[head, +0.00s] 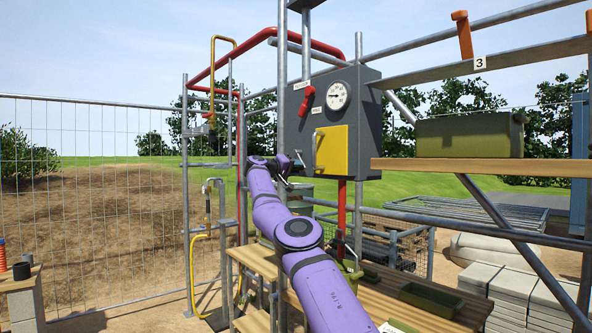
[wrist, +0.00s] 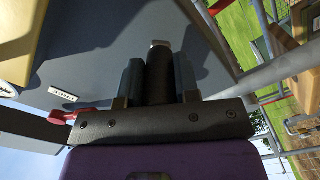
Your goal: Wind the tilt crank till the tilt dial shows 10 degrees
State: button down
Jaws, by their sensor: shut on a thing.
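A grey control box (head: 360,110) hangs on the pipe frame. A round white dial (head: 338,95) is on its face; a dark needle seems to point left, but its figures are too small to read. My gripper (head: 294,163) is at the lower left edge of the box in the head view. In the wrist view my gripper (wrist: 159,82) is shut on a dark, upright cylindrical handle with a pale metal end, seemingly the crank handle (wrist: 160,62). The rest of the crank is hidden by the gripper.
A red lever (head: 307,100) and a yellow panel (head: 331,149) are on the box, close to my gripper. A wooden bench (head: 255,262) is below. A shelf with a green case (head: 470,135) is at right. Pipes surround the box; mesh fence (head: 90,180) stands left.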

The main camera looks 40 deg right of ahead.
jog(key=shift+s+r, duration=0.1)
jog(key=shift+s, duration=0.2)
dwell(0.5)
jog(key=c, duration=0.8)
grip_release()
jog(key=shift+s+r, duration=0.1)
jog(key=shift+c, duration=0.2)
jog(key=shift+a, duration=0.15)
